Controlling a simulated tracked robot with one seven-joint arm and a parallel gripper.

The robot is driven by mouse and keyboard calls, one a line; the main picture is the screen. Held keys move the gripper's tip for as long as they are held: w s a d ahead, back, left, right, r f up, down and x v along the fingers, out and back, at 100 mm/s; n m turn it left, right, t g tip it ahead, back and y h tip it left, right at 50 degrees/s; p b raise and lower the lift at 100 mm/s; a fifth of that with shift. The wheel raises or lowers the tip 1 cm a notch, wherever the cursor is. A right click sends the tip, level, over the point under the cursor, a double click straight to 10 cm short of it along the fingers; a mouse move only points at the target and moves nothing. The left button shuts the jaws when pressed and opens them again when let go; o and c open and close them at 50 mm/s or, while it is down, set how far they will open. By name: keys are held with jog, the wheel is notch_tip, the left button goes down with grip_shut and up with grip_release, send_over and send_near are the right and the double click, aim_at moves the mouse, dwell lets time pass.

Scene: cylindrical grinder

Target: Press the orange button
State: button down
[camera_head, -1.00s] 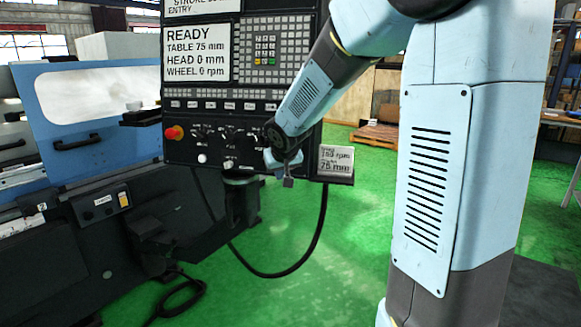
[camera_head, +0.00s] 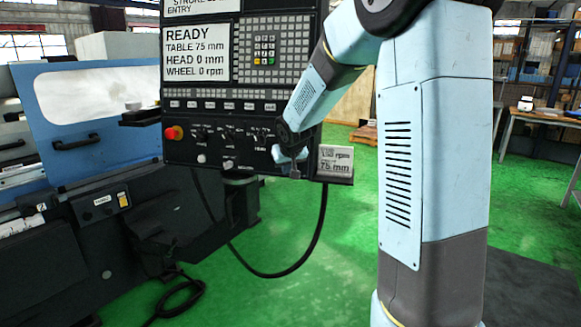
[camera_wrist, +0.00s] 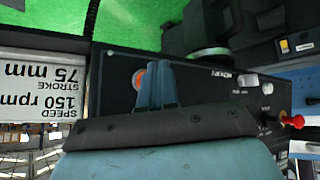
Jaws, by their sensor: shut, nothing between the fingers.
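The orange button (camera_wrist: 138,79) shows in the wrist view, which is upside down, on the lower edge of the black control panel. It is just left of my gripper's fingertips and partly covered by them. My gripper (camera_wrist: 158,65) is shut and empty, its fingers over the panel face. I cannot tell whether the fingers touch the button. In the head view my gripper (camera_head: 295,172) is at the lower right corner of the control panel (camera_head: 185,149), and the orange button cannot be made out there.
A red knob (camera_head: 173,132) sticks out at the panel's left; it also shows in the wrist view (camera_wrist: 297,121). A speed and stroke display (camera_head: 335,161) sits right of my gripper. Small knobs and a white button (camera_head: 202,158) line the panel.

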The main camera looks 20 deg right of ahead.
jog(key=shift+w+d+f, duration=0.1)
jog(key=shift+w+d, duration=0.25)
jog(key=shift+w, duration=0.2)
jog(key=shift+w+d, duration=0.45)
jog(key=shift+w, duration=0.1)
dwell(2.7)
dwell(0.4)
jog(key=shift+s+a, duration=0.45)
jog(key=shift+s, duration=0.25)
jog(key=shift+s+a+r, duration=0.15)
jog(key=shift+s+a, duration=0.3)
jog(key=shift+s, duration=0.25)
jog(key=shift+s+a+r, duration=0.2)
jog(key=shift+s+a, duration=0.2)
jog(key=shift+s, duration=0.3)
jog(key=shift+s+a+r, duration=0.15)
jog(key=shift+s+a, duration=0.3)
jog(key=shift+s, duration=0.25)
